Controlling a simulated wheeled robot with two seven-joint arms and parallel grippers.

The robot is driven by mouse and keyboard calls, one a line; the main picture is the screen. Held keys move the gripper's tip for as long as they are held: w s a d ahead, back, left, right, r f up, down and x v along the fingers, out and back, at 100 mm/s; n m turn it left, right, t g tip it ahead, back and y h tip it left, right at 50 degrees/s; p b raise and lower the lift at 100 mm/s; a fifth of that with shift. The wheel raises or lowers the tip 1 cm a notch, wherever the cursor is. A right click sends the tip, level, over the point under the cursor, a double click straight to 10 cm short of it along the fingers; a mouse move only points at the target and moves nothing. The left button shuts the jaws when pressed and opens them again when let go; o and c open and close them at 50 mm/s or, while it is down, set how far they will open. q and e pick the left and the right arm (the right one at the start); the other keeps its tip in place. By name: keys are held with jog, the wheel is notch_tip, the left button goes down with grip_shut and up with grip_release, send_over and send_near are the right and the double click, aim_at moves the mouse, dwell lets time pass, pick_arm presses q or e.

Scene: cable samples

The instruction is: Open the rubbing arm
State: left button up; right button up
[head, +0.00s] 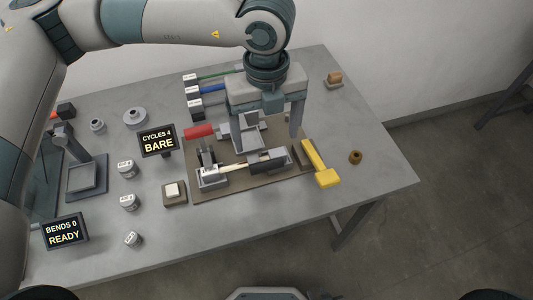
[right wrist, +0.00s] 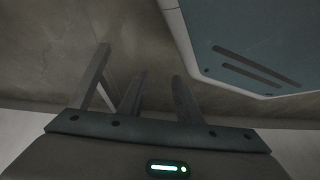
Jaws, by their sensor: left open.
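The rubbing rig stands on a brown base plate (head: 238,194) on the table. It has a red handle (head: 199,131) on a grey upright, a yellow bar (head: 316,160) at its right end, and a pale strip with a dark block (head: 268,161) across the middle. I cannot tell for sure which part is the rubbing arm. My left gripper (head: 267,130) is open and points down over the back of the rig, around or just above a grey part (head: 243,131); contact is unclear. My right gripper (right wrist: 160,95) has its fingers apart and nothing between them.
A display (head: 158,140) reads "CYCLES 4 BARE"; another (head: 65,232) reads "BENDS 0 READY". Green, blue and grey cable samples (head: 213,88) lie behind the rig. Several small labelled pots (head: 127,170) stand left.

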aim_at(266, 163)
pick_arm(q)
notch_tip(266, 163, down, 10)
jog(key=shift+r+p, duration=0.15)
jog(key=shift+p, duration=0.9)
pick_arm(e)
jog(key=s+d+f+g, duration=0.2)
jog(key=s+d, duration=0.1)
jog(key=s, duration=0.5)
jog(key=shift+s+d+h, duration=0.3)
jog(key=shift+s+h, duration=0.05)
jog(key=shift+h, duration=0.05)
jog(key=shift+f, duration=0.1)
pick_arm(q)
jog(key=shift+r, duration=0.1)
jog(key=c, duration=1.5)
